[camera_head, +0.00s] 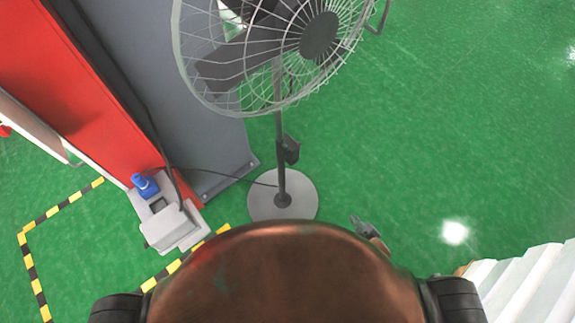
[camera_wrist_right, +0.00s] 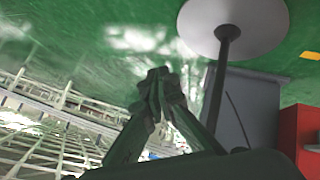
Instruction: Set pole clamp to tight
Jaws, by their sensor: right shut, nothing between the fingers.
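The fan's dark pole (camera_head: 279,110) stands upright on a round grey base (camera_head: 260,203) in the head view. A dark pole clamp (camera_head: 291,150) sits about midway up the lower pole, on its right side. My right gripper (camera_head: 358,222) shows at the lower right of the base, shut and apart from the pole and clamp. In the right wrist view my right gripper (camera_wrist_right: 160,78) has its fingers together with nothing between them. The pole (camera_wrist_right: 217,85) and base (camera_wrist_right: 260,20) stand to its right there; I cannot make out the clamp. My left gripper is not in view.
The wire fan cage (camera_head: 230,105) overhangs the pole. A grey panel (camera_head: 200,110) and red cabinet (camera_head: 85,90) stand at left. A grey box (camera_head: 168,230) and a cable (camera_head: 225,176) lie near the base. White slats (camera_head: 520,285) are at lower right. Green floor is clear at right.

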